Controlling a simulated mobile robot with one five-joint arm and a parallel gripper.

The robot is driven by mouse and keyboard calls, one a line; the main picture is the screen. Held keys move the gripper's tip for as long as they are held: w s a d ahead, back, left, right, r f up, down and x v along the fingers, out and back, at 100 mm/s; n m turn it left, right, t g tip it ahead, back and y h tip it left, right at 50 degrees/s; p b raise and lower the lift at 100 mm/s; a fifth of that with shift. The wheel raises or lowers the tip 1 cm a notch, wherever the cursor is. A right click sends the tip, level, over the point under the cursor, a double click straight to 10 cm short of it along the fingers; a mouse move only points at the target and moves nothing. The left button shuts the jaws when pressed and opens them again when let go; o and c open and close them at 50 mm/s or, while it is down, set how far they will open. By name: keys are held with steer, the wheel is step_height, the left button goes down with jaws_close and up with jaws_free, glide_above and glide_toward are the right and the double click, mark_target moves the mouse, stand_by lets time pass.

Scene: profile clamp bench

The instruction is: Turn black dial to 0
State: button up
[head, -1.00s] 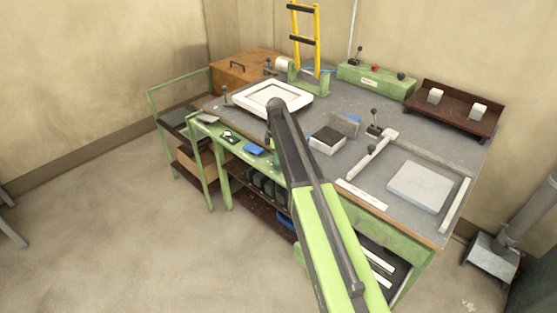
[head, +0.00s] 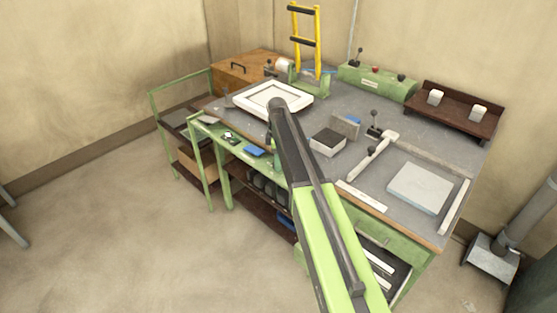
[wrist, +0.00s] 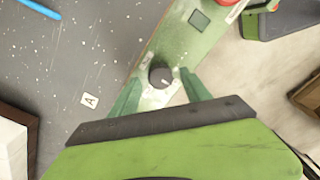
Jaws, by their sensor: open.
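The black dial (wrist: 161,75) shows in the wrist view as a round knob on a green panel (wrist: 190,45). A small pale mark shows on its lower right, and pale scale marks lie on the panel around it. I cannot read the numbers. My gripper (wrist: 160,78) is open, with one green finger on the left and one on the right of the dial. I cannot tell whether they touch it. In the head view my arm hides most of the gripper.
In the wrist view a red part (wrist: 230,2) sits farther up the panel, and a white "A" tag (wrist: 89,99) lies on the grey surface. In the head view the bench holds a white frame (head: 300,105), a dark-topped block (head: 327,143) and a green control box (head: 350,76).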

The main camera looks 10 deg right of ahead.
step_height(320, 180, up, 17)
steer(key=p, duration=1.5)
steer(key=shift+f+p, duration=0.2)
steer(key=shift+p, duration=0.2)
steer(key=shift+f, duration=0.1)
steer(key=s+f+m+b, duration=0.2)
steer(key=s+m, duration=0.6)
steer(key=s, duration=0.6)
steer(key=s+f+m+b, duration=0.2)
steer(key=s+m, duration=0.6)
steer(key=s, duration=0.6)
steer(key=shift+s+f+b, duration=0.25)
steer(key=shift+f+b, duration=0.05)
steer(key=shift+b, duration=0.1)
